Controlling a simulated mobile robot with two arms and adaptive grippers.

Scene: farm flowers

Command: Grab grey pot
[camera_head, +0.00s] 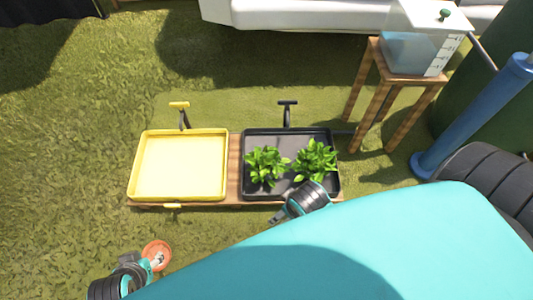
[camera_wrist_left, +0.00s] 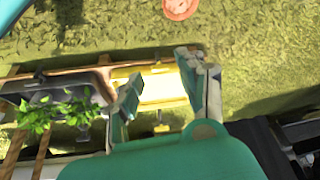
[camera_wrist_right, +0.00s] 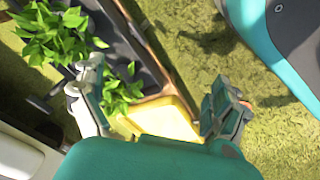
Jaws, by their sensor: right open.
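Two leafy green plants (camera_head: 267,164) and (camera_head: 316,159) stand in a dark tray (camera_head: 280,134) at the centre of the head view. Their leaves hide any grey pot beneath. Plants also show at the upper left of the right wrist view (camera_wrist_right: 52,35). My right gripper (camera_head: 280,216) is at the tray's front edge, below the right plant; its fingers are apart and empty in the right wrist view (camera_wrist_right: 155,80). My left gripper (camera_head: 155,262) is low at the left, over an orange round dish (camera_head: 157,248); its fingers are apart and empty in the left wrist view (camera_wrist_left: 162,75).
A yellow tray (camera_head: 180,196) stands empty to the left of the dark tray, both on a wooden base (camera_head: 235,170). A wooden stool (camera_head: 392,80) bears a clear water container (camera_head: 415,50) at the back right. A blue post (camera_head: 475,115) stands at the right. Grass at the left is clear.

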